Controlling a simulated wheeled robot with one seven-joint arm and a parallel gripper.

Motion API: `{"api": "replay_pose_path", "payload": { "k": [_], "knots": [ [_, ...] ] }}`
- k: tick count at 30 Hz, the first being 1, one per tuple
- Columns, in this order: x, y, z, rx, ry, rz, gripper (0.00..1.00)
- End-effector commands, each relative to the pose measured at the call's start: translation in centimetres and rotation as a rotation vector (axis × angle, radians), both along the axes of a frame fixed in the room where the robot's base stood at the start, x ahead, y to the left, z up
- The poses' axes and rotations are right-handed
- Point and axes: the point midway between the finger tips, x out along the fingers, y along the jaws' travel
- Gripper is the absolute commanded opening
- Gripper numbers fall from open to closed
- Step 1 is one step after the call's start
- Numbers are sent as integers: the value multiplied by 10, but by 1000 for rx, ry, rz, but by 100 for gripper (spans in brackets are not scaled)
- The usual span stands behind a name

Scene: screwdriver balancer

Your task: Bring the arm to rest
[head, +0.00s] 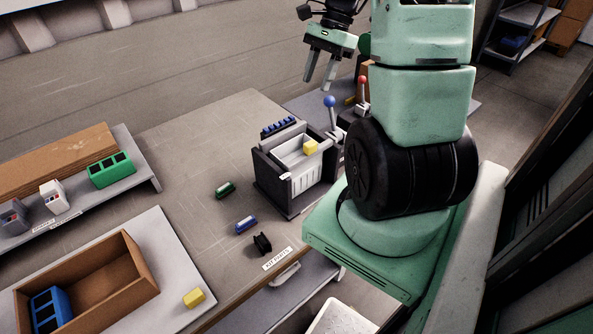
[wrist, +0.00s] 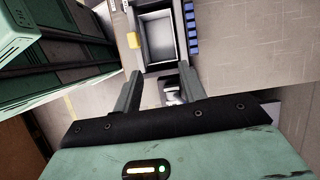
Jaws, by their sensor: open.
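My gripper (head: 321,68) is raised above the far end of the workbench (head: 185,150) in the head view, its fingers pointing down. The fingers are apart with nothing between them. In the wrist view the two fingers of my gripper (wrist: 160,92) stand apart, with the open grey bin of the machine (wrist: 157,40) beyond them.
A blue-knobbed lever (head: 330,102) and a red-knobbed lever (head: 362,80) stand near my arm. Green (head: 225,190), blue (head: 246,225) and black (head: 262,243) parts lie on the bench.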

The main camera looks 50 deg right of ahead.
Motion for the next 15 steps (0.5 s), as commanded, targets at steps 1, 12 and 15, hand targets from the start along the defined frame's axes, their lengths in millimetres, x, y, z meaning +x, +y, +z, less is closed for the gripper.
{"api": "replay_pose_path", "payload": {
  "k": [1,12,15],
  "knots": [
    [0,-2,5,0,-1,0,42],
    [-1,-6,14,1,1,0,42],
    [-1,-6,14,1,1,0,42]
  ]
}}
